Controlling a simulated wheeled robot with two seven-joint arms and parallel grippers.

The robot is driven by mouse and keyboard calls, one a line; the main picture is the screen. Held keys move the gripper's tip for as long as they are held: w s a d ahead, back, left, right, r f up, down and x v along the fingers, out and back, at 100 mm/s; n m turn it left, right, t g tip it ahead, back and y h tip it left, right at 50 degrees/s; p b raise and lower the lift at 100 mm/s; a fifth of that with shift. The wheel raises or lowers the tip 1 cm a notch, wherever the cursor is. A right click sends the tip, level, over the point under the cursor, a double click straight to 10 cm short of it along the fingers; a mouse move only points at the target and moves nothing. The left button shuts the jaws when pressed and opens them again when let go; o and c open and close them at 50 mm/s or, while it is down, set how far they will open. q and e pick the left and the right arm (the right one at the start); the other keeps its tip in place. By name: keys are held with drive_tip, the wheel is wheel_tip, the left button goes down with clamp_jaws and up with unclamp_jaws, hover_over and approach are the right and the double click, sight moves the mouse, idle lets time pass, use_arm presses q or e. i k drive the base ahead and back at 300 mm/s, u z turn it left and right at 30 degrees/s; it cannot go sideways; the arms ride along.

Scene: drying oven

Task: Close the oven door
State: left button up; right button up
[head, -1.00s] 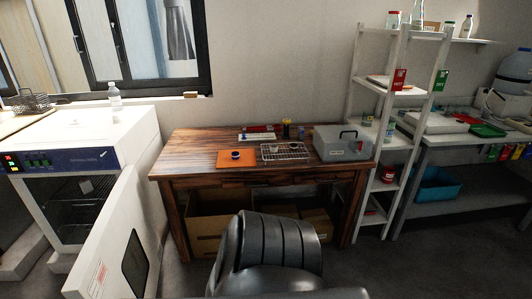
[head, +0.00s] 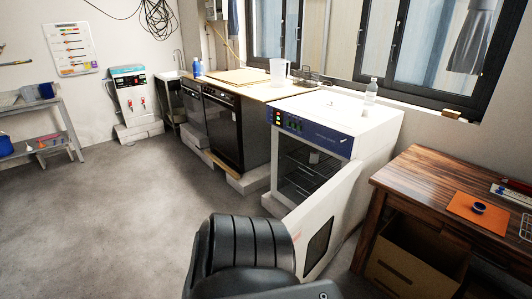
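The drying oven (head: 372,135) is a white box with a blue control panel (head: 312,131), right of centre in the head view. Its white door (head: 337,215) with a dark window (head: 318,241) stands wide open, swung out towards me from the oven's right side. Wire shelves show in the dark chamber (head: 302,172). A black, ribbed part of my own body stands in the lower middle, close in front of the door's lower left part. Neither gripper shows in this view.
A wooden table (head: 441,172) stands right of the oven with a cardboard box (head: 411,262) under it. A clear bottle (head: 371,89) stands on the oven. A counter with black appliances (head: 224,122) runs left of it. The grey floor (head: 120,205) at left is clear.

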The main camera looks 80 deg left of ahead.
sight(317, 227)
drive_tip(key=u, duration=1.95)
